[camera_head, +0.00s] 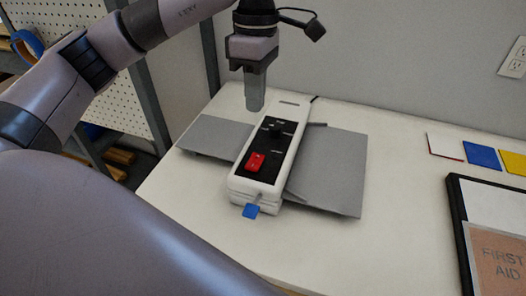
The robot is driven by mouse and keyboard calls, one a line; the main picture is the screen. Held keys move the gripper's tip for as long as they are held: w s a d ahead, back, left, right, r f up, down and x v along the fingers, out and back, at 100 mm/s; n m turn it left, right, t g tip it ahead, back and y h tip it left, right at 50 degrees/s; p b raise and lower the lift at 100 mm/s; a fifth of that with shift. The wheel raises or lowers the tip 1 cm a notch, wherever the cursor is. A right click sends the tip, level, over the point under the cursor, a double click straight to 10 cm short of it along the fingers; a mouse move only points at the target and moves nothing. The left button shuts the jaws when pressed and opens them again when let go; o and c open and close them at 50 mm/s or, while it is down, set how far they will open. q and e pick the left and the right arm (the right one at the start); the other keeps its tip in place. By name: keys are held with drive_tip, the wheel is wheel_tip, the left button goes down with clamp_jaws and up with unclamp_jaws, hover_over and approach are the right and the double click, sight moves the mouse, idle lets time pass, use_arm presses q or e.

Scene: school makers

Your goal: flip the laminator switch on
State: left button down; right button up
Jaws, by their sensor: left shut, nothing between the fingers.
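The laminator (239,186) is a long white machine with a black top panel, standing on the white table, with grey flat trays out to both sides. Its red rocker switch (256,162) sits on the near part of the black panel. A dark knob (276,131) is farther up the panel. A blue tab (251,211) sticks out at the near end. My left gripper (255,107) points down above the far left side of the laminator, shut and empty, apart from the switch. My right gripper is not in view.
The white table (400,225) has free room right of the laminator. White, blue (482,156) and yellow squares lie at the right. A black-framed first aid case (462,235) is at the near right. A wall outlet (514,60) is behind. A pegboard rack (100,95) stands left.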

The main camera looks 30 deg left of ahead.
use_arm(q)
drive_tip(key=shift+a+r, duration=0.15)
drive_tip(key=shift+a, duration=0.1)
approach(252, 167)
drive_tip(key=f, duration=0.6)
drive_tip(key=shift+s+d+f, duration=0.2)
drive_tip(key=shift+s+f, duration=0.15)
drive_tip(key=shift+f, duration=0.05)
